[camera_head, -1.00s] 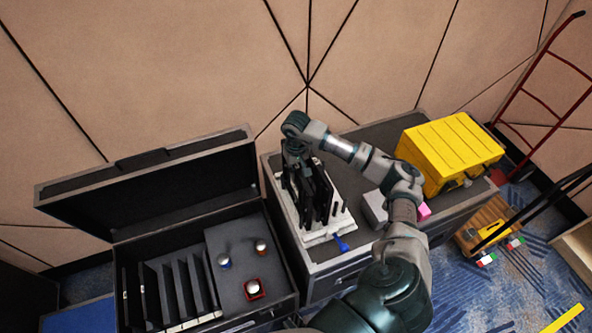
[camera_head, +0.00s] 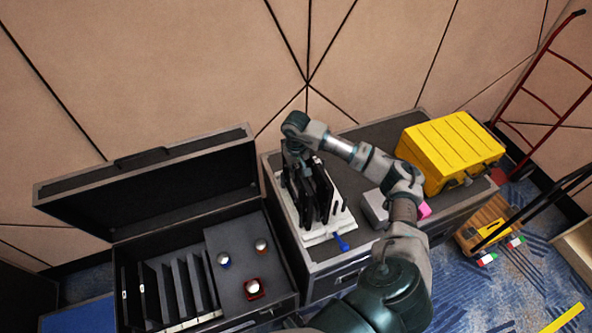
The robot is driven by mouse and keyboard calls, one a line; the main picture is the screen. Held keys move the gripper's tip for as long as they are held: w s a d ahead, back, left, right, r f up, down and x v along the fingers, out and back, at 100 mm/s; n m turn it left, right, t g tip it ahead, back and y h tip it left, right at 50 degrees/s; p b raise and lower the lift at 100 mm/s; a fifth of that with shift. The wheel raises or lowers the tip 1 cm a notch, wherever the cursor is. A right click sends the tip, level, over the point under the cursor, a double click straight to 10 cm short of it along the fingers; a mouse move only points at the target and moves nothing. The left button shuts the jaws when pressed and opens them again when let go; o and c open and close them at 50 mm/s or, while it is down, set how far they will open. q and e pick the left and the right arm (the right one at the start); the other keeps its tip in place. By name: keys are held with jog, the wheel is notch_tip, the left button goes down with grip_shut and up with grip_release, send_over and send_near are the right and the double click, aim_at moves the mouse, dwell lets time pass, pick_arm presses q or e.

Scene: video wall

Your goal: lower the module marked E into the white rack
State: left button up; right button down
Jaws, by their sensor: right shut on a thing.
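The white rack (camera_head: 316,236) stands on the grey-edged case at centre. Several dark upright modules (camera_head: 327,197) stand in it, close together. My right gripper (camera_head: 302,164) is over the rack's left part, shut on a dark module (camera_head: 303,204) there. The gripper and its neighbours hide much of this module. I cannot read its mark or tell how deep it sits in the rack. My left gripper is not in view.
An open black case (camera_head: 190,270) at left holds several dark panels in slots and several small knobs. A blue-handled item (camera_head: 342,243) lies at the rack's front. A grey box (camera_head: 376,207) and a yellow case (camera_head: 450,152) are to the right.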

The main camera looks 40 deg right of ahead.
jog(key=shift+f, duration=0.15)
jog(key=c, duration=0.6)
grip_release()
jog(key=shift+r+p, duration=2.3)
jog(key=shift+r, duration=1.75)
jog(key=shift+f, duration=0.1)
